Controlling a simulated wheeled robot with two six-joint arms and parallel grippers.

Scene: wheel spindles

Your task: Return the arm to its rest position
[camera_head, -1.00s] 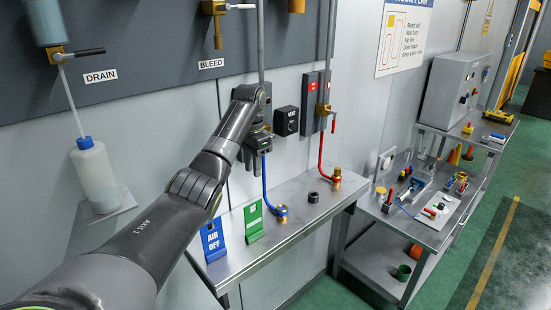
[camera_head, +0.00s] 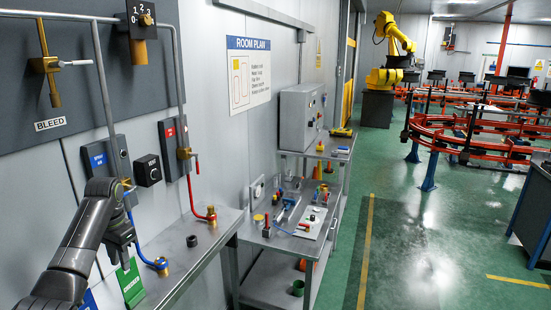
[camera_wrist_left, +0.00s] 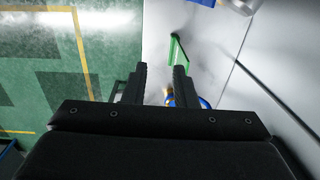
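My left arm (camera_head: 78,245) comes in from the lower left in the head view. My left gripper (camera_head: 122,256) hangs in front of the wall, just above the green card (camera_head: 131,285) on the steel bench (camera_head: 180,262). In the left wrist view the two fingers of the gripper (camera_wrist_left: 160,72) stand apart with nothing held between them. The green card (camera_wrist_left: 180,53) shows beyond the fingertips there. The blue hose (camera_head: 143,250) runs down close beside the gripper. My right arm and gripper are not in view.
A black ring (camera_head: 192,241) and brass fittings are on the bench. Valve pipes and a black box (camera_head: 147,170) are on the wall. A cart (camera_head: 275,240) with small parts stands beyond. A yellow robot arm (camera_head: 392,45) is at the back.

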